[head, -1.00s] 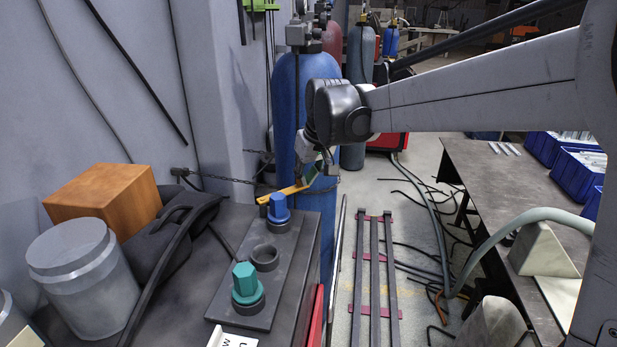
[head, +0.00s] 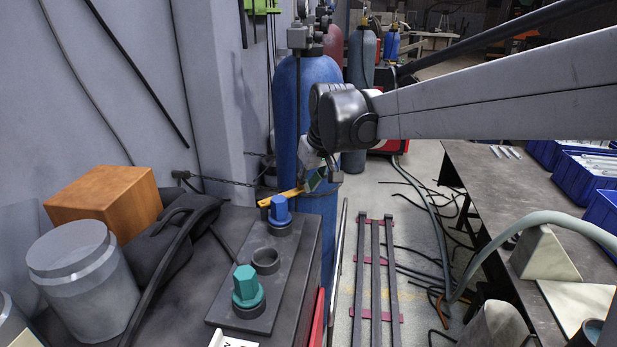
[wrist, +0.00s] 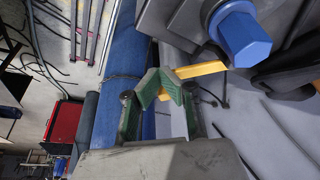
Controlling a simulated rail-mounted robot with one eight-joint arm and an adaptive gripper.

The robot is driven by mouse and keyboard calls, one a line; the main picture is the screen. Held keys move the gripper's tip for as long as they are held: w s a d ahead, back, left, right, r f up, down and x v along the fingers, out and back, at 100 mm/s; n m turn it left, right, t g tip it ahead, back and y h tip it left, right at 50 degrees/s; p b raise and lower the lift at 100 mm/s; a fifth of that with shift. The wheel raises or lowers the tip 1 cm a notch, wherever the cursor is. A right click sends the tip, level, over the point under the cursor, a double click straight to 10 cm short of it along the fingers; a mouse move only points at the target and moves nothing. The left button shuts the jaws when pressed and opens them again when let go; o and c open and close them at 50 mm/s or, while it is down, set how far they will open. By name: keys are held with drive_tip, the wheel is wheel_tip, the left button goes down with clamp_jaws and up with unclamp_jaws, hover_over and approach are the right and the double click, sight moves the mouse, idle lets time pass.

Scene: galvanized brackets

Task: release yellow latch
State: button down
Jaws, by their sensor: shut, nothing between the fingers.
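The yellow latch (head: 284,196) is a thin bar at the far end of the grey plate, beside the blue hexagonal knob (head: 279,211). In the wrist view the latch (wrist: 204,69) runs from beside the blue knob (wrist: 243,38) to my fingertips and passes partly behind them. My gripper (head: 315,182) is at the latch's outer end, past the plate, in front of the blue cylinder. In the wrist view its green fingers (wrist: 163,84) are closed together with nothing between them. I cannot tell whether they touch the latch.
A teal knob (head: 246,288) and an empty dark ring (head: 265,259) share the plate (head: 222,299). The blue gas cylinder (head: 287,105) with a chain stands close behind my gripper. An orange box (head: 103,201) and a grey canister (head: 80,275) stand left. Floor space lies right.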

drive_tip(key=shift+s+d, duration=0.3)
drive_tip(key=shift+s, duration=0.1)
drive_tip(key=shift+s+d, duration=0.95)
drive_tip(key=shift+s, duration=0.3)
drive_tip(key=v, duration=1)
drive_tip(key=s+d+f+m+t+b, duration=0.1)
drive_tip(key=s+d+f+m+b, duration=0.1)
drive_tip(key=s+d+f, duration=0.3)
drive_tip(key=s+d+f+m+t+h+b, duration=0.1)
drive_tip(key=s+d+f, duration=0.4)
drive_tip(key=s, duration=0.6)
drive_tip(key=s+d+f+m+t+h+b, duration=0.1)
drive_tip(key=s+d+f+m+b, duration=0.1)
drive_tip(key=s+d+f, duration=0.3)
drive_tip(key=s+f+b, duration=0.1)
drive_tip(key=s+f, duration=0.2)
drive_tip(key=s, duration=0.1)
drive_tip(key=shift+d+m, duration=0.2)
drive_tip(key=shift+m, duration=0.1)
